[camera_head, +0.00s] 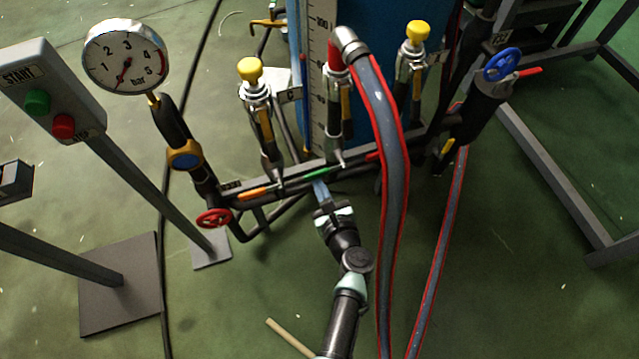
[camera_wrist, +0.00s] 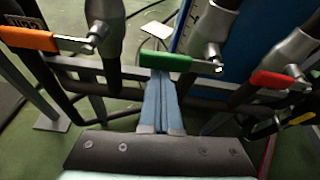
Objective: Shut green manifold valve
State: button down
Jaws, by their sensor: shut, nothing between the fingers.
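The green manifold valve handle (camera_head: 316,173) is on the manifold pipe, between an orange handle and a red handle. In the wrist view the green handle (camera_wrist: 166,61) lies crosswise at the upper middle, its right end at a metal valve stem. My gripper (camera_head: 318,184) reaches up to it from below. In the wrist view the blue fingers of my gripper (camera_wrist: 161,75) are together, with nothing between them. Their tips meet the lower edge of the green handle in the picture; whether they touch it I cannot tell.
The orange handle (camera_wrist: 28,38) is to the left and the red handle (camera_wrist: 279,80) to the right. A hose with red edges (camera_head: 388,160) hangs just right of my arm. A red handwheel (camera_head: 214,218) and a pressure gauge (camera_head: 124,57) are at the left. Open floor lies below.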

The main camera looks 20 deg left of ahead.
jog(key=shift+w, duration=0.1)
notch_tip(320, 180, down, 4)
jog(key=b, duration=0.4)
jog(key=p+v, duration=0.4)
jog(key=v, duration=0.6)
jog(key=shift+p, duration=0.35)
jog(key=shift+d+r, duration=0.1)
jog(key=shift+d, duration=0.05)
